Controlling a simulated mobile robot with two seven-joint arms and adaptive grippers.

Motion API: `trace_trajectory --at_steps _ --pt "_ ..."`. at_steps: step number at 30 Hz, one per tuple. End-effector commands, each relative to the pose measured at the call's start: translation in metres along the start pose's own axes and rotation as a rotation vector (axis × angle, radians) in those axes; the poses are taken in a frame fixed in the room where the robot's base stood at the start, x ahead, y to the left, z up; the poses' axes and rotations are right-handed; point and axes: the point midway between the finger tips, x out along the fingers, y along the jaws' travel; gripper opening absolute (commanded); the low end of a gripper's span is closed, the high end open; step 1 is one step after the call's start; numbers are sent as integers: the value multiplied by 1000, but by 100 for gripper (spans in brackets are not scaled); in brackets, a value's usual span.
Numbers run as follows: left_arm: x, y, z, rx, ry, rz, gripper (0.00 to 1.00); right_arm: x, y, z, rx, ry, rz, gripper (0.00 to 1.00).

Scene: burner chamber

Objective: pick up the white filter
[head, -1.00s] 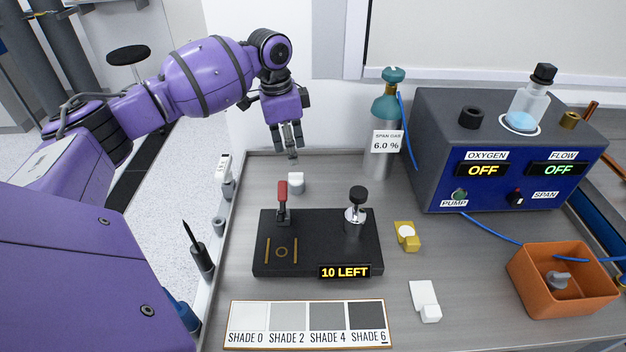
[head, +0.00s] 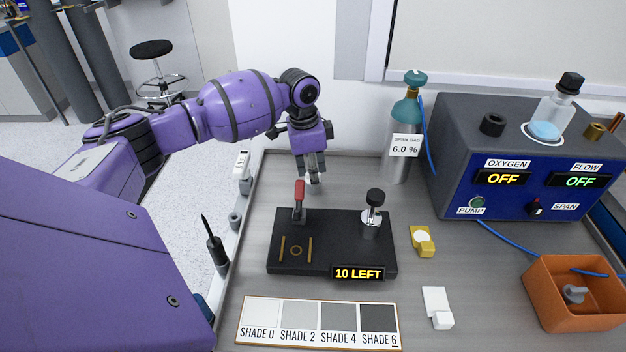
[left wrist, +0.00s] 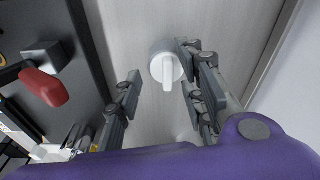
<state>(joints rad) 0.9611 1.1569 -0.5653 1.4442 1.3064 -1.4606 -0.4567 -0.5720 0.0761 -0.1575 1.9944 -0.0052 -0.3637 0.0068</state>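The white filter, a short round white piece with a raised fin on top, stands on the grey bench behind the black block. It shows between the fingers in the left wrist view (left wrist: 160,62). In the head view my gripper mostly hides it. My left gripper (head: 313,172) points down over it with its fingers spread; it also shows in the left wrist view (left wrist: 160,88). The filter is close to the right-hand finger there, with a wider gap to the other finger. I cannot tell whether any finger touches it. My right gripper is not in view.
The black block (head: 330,255) with a red-handled lever (head: 299,195) and a black knob (head: 375,197) stands just in front. A gas cylinder (head: 398,165) is to the right. Yellow (head: 425,248) and white (head: 436,300) pieces and an orange bin (head: 545,305) lie farther right.

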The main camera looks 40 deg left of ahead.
Motion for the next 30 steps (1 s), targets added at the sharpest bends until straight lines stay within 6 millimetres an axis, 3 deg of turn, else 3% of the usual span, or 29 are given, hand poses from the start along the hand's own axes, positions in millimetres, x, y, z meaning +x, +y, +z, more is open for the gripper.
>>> trace_trajectory --at_steps 1,7,20,28,30 --pt "0 0 0 0 0 0 27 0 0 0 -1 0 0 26" --pt "0 0 0 1 1 1 0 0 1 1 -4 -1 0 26" --pt "-3 1 -2 2 3 1 0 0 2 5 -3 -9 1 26" --pt "-34 0 -6 4 6 -1 0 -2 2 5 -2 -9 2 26" --pt "-45 11 -10 7 6 0 0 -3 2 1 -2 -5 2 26"
